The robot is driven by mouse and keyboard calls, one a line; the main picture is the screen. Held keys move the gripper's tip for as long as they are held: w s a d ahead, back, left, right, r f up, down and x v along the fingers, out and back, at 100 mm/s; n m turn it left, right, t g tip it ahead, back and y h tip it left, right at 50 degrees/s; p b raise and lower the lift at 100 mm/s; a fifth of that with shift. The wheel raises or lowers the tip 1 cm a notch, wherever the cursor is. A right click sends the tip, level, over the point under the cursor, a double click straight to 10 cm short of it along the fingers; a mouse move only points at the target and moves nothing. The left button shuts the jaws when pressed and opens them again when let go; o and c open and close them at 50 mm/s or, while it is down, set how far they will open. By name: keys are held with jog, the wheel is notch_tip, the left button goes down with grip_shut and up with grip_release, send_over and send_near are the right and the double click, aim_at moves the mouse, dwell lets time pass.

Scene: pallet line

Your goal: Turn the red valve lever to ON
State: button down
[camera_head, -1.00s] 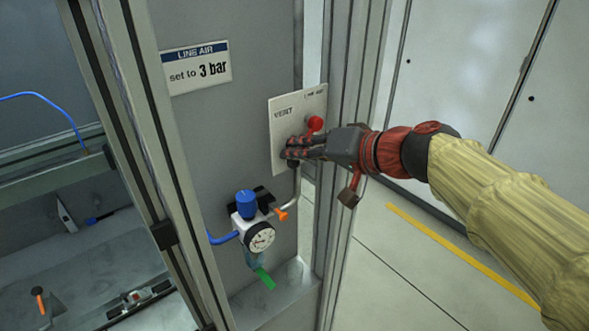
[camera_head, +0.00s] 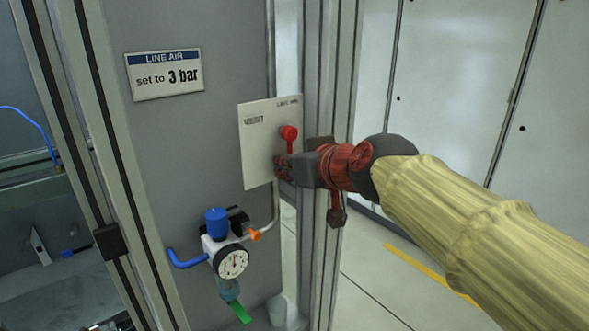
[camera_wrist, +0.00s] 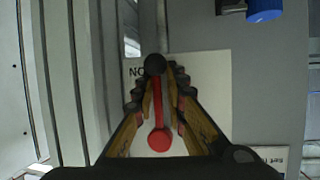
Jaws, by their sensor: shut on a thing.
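The red valve lever (camera_head: 290,146) is mounted on a white plate (camera_head: 257,150) marked VENT at its upper left. From its round red pivot it points down in the head view. In the wrist view, which shows the plate upside down, the lever (camera_wrist: 157,104) runs from the red pivot up to a black ball end (camera_wrist: 154,65). Letters reading NO upside down, so ON, sit beside that ball, partly covered. My gripper (camera_head: 284,168) is shut on the lever near its ball end. Its fingers (camera_wrist: 156,92) lie on either side, hiding part of the plate.
A sign (camera_head: 165,75) reads "LINE AIR set to 3 bar". A metal post (camera_head: 318,90) stands close to the right of the plate.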

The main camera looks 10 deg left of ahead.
jog(key=shift+w+d, duration=0.1)
dwell(0.5)
jog(key=c, duration=2)
grip_release()
jog(key=shift+w+d, duration=0.1)
jog(key=shift+d, duration=0.05)
jog(key=shift+f, duration=0.1)
jog(key=v, duration=1.2)
